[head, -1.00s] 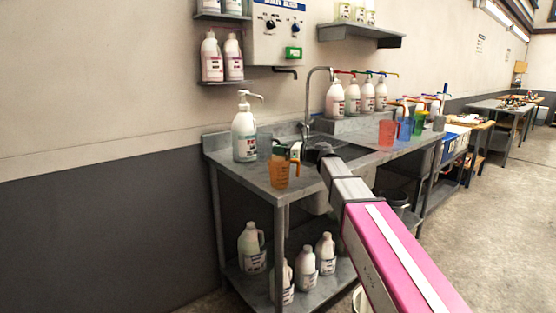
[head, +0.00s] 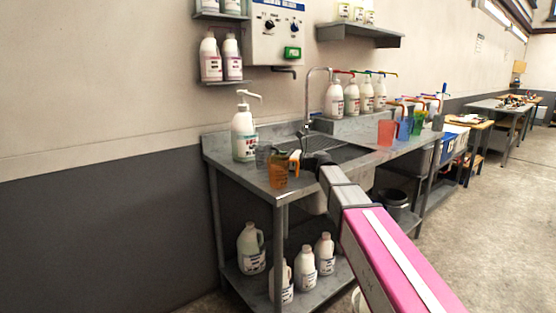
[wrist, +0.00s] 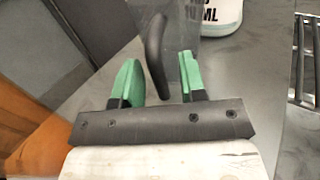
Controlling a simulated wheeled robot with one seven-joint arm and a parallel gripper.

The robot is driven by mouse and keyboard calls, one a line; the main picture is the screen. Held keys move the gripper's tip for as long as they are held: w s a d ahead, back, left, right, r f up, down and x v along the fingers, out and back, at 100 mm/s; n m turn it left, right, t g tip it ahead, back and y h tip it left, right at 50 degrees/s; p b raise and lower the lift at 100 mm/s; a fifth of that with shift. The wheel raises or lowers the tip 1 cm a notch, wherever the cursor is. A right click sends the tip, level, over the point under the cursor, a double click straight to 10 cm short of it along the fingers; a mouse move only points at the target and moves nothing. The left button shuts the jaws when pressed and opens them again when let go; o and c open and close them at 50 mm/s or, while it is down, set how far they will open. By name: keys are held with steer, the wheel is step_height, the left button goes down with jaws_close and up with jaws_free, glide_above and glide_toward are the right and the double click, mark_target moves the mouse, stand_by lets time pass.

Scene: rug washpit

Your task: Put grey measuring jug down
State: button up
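The grey measuring jug (wrist: 182,40) is see-through, with a dark curved handle, in the upper middle of the wrist view. In the head view the grey jug (head: 262,157) is on the steel sink bench, partly hidden behind the orange jug. My gripper (wrist: 160,68) has green finger pads on either side of the jug's handle. Gaps show between the handle and both pads, so the fingers are open around it. In the head view my fingers are mostly hidden behind the orange jug.
The orange jug (head: 278,171) stands close by at the bench's front edge, and shows at the left of the wrist view. A white pump bottle (head: 244,136) stands behind the grey jug. The sink, with a tall tap (head: 309,95), lies to the right.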

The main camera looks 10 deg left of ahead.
steer(key=shift+r, duration=0.15)
steer(key=d, duration=0.4)
steer(key=s+d, duration=0.1)
steer(key=d, duration=0.7)
steer(key=shift+s, duration=0.2)
